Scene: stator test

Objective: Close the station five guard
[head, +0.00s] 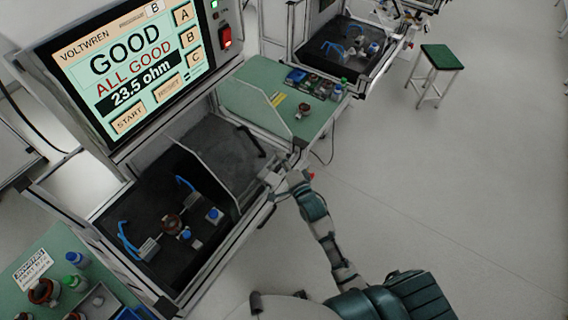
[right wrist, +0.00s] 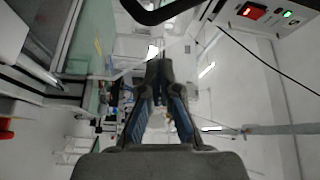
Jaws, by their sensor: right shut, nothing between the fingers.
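The station (head: 190,275) has a dark test bay on the left with a large screen reading GOOD, ALL GOOD, 23.5 ohm. Its guard seems to be the clear, thin-edged panel (head: 208,165) standing across the bay, leaving the front part uncovered. My left gripper is not in view.
A green side table (head: 260,80) with small bottles and parts stands beyond the bay. Another green worktop (head: 55,240) with parts is at lower left. A second station (head: 345,50) and a green stool (head: 441,57) stand farther back. The floor at right is clear.

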